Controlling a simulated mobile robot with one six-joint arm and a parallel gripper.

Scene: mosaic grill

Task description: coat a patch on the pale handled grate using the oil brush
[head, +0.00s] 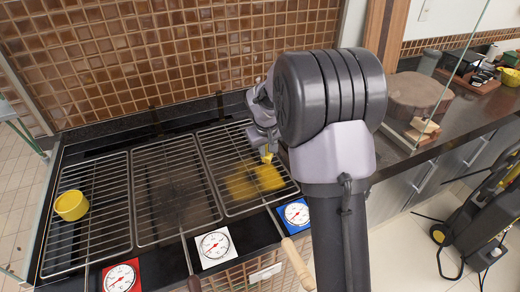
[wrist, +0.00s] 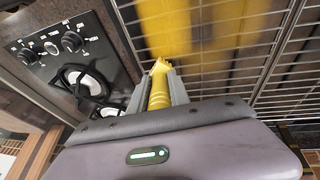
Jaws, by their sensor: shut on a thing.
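My gripper (head: 267,148) is over the right-hand grate (head: 215,150) in the head view. It is shut on the yellow oil brush (wrist: 158,92), whose tip points toward the grate. The brush also shows in the head view (head: 267,157) as a small yellow piece below the jaws. A pale wooden handle (head: 298,263) sticks out at the front of this grate. A yellow oil patch (head: 245,183) lies on the grate beside and below the brush; it shows in the wrist view (wrist: 165,28) as yellow bands. I cannot tell whether the bristles touch the bars.
A yellow bowl (head: 71,205) sits on the left grate (head: 95,235). The middle grate (head: 165,190) is empty, with a dark handle (head: 194,284) in front. Red, white (head: 214,246) and blue dials line the front edge. A tiled wall stands behind; a round wooden block (head: 417,95) is at right.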

